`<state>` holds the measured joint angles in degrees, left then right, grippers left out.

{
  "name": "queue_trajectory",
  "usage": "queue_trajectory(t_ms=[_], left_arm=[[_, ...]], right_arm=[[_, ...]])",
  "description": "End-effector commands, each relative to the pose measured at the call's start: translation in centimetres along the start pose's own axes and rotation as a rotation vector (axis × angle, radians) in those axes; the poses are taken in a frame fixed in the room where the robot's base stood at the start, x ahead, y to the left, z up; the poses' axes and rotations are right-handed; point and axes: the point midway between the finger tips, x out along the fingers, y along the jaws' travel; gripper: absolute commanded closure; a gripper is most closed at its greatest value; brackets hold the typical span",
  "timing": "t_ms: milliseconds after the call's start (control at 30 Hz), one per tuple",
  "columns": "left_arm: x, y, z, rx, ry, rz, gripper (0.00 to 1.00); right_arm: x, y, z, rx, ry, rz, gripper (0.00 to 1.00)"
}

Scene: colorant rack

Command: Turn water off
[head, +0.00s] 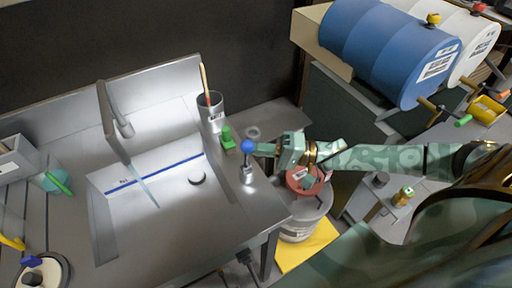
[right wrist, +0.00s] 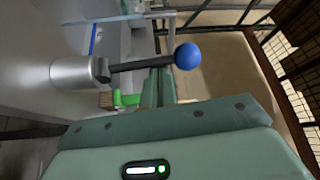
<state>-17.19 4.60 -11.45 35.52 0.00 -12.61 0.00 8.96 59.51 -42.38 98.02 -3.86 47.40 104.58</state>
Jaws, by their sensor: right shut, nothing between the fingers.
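A grey metal faucet (head: 118,122) arches over the sink basin (head: 178,222). A thin pale-blue stream of water (head: 143,184) runs down from it into the basin. The valve (head: 248,174) stands on the counter right of the basin, with a blue ball knob (head: 247,146) on its lever. In the right wrist view the valve body (right wrist: 75,73), dark lever (right wrist: 140,64) and blue knob (right wrist: 187,56) show close up. My right gripper (head: 262,149) is shut and empty, its fingertips (right wrist: 158,84) beside the lever near the knob; contact is unclear. My left gripper is not in view.
A green block (head: 227,138) and a grey cup (head: 211,112) with a brush stand behind the valve. A bucket with a red top (head: 308,181) is below my right arm. Blue and white drums (head: 385,45) lie at the back right.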

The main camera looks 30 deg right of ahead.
Motion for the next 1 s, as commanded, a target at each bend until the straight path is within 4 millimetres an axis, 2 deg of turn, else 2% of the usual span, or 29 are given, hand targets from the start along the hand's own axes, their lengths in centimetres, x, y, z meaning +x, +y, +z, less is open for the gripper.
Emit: queue_trajectory(t_ms=[267, 833, 1000], left_arm=[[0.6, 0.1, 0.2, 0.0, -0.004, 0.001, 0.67], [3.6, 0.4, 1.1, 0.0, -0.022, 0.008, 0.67], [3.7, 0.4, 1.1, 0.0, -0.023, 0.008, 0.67]], right_arm=[[-0.3, 0.2, 0.6, -0.086, 0.001, -0.053, 1.0], [-1.7, 0.9, 3.0, -0.471, 0.0, -0.277, 1.0], [-2.0, 1.0, 3.4, -0.499, 0.0, -0.293, 1.0]])
